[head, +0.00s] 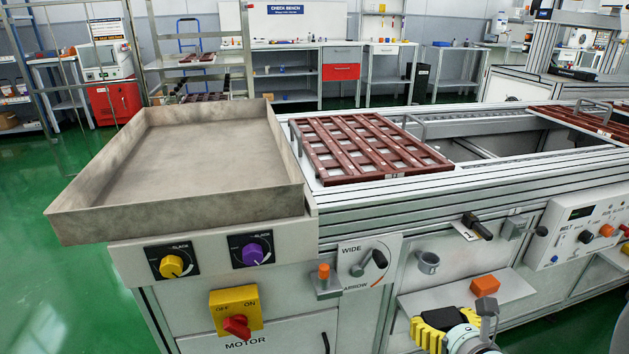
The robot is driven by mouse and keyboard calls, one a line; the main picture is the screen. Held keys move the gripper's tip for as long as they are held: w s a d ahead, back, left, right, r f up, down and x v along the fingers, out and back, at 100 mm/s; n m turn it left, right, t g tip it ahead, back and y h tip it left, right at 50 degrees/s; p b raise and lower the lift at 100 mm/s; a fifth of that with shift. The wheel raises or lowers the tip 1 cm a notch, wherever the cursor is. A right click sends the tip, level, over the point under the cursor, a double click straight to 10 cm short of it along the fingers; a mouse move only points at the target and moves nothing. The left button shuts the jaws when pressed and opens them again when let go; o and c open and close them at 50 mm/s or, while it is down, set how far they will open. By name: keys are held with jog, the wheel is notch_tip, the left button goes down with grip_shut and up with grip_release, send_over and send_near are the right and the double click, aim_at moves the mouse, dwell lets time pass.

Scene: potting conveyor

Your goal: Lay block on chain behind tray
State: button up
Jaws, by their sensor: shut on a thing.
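The orange block (485,285) shows at the lower right, in front of a small grey shelf on the machine's front. My gripper (488,304) is at the block's underside, shut on it; its fingers are small and hard to make out. The brown lattice tray (372,150) lies flat on the conveyor at picture centre, well above and left of the block in the picture. The chain is hard to make out; a grey conveyor rail (480,124) runs behind and right of the tray. A second brown tray (590,122) lies at the far right.
A large grey open-topped bin (190,160) stands at the conveyor's left end. Knobs, a motor switch box (236,312), a width lever (375,260) and a control panel (585,232) stick out from the front. An open gap (535,153) lies between the two trays.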

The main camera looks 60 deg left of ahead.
jog(key=w+d+r+p, duration=0.25)
jog(key=r+p, duration=0.35)
jog(key=r, duration=0.4)
jog(key=w+d+r+p, duration=0.2)
jog(key=w+r+p, duration=0.3)
jog(key=r, duration=0.5)
jog(key=w+d+r+p, duration=0.2)
jog(key=w+r+p, duration=0.1)
jog(key=r+p, duration=0.6)
jog(key=w+d+r+m+t+p, duration=0.1)
jog(key=d+r+p, duration=0.45)
jog(key=r, duration=0.35)
jog(key=w+d+r+h+p, duration=0.1)
jog(key=d+r+p, duration=0.45)
jog(key=r, duration=0.25)
jog(key=w+d+r+m+t+p, duration=0.1)
jog(key=d+r+p, duration=0.45)
jog(key=r, duration=0.35)
notch_tip(320, 180, up, 32)
jog(key=a+p, duration=0.1)
jog(key=p, duration=3.6)
jog(key=shift+f+p, duration=0.2)
jog(key=shift+p, duration=0.1)
jog(key=shift+a, duration=0.15)
